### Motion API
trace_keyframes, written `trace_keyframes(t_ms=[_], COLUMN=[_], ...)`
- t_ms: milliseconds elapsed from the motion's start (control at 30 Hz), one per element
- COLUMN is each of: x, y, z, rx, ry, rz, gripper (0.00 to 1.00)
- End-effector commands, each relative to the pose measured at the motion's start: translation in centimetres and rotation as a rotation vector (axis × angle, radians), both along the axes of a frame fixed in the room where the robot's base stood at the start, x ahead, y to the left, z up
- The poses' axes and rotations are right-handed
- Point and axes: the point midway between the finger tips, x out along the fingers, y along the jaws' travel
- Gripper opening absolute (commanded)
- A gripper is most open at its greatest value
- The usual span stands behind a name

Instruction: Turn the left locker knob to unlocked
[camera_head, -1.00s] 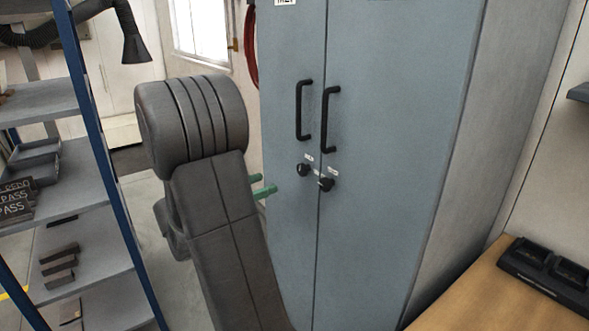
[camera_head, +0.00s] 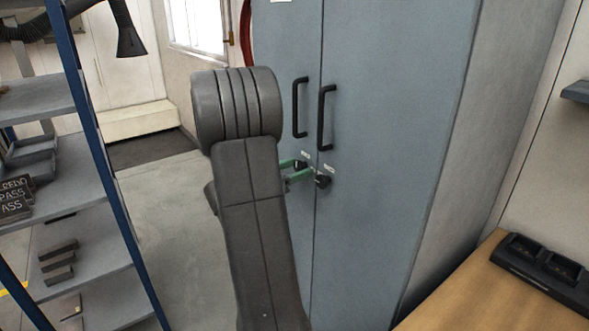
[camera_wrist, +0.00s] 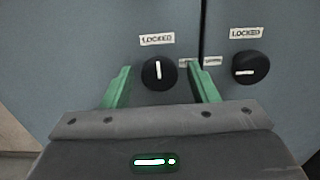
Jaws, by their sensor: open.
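The left locker knob (camera_wrist: 158,74) is round and black, and its white mark stands upright toward a LOCKED label (camera_wrist: 157,40). It also shows in the head view (camera_head: 300,164) on the left door. My gripper (camera_wrist: 160,68) has two green fingers, open, one on each side of this knob. A gap shows between the knob and each finger, and nothing is gripped. In the head view my gripper (camera_head: 298,169) is at the knobs. The right knob (camera_wrist: 250,68) has its white mark lying sideways under another LOCKED label (camera_wrist: 245,33).
Black door handles (camera_head: 301,107) stand out above the knobs on the blue-grey locker (camera_head: 400,120). A shelf rack (camera_head: 75,180) is at left; a wooden bench (camera_head: 470,290) is at right.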

Motion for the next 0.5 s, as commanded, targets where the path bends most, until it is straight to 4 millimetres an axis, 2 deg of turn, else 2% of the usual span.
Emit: trace_keyframes(t_ms=[133, 333, 367, 500], x=[0.0, -0.02, -0.01, -0.01], y=[0.02, 0.04, 0.04, 0.05], z=[0.0, 0.0, 0.0, -0.03], rx=[0.0, 0.0, 0.0, 0.002], ry=[0.0, 0.0, 0.0, -0.003], rz=[0.0, 0.0, 0.0, 0.0], gripper=[0.54, 0.15, 0.12, 0.12])
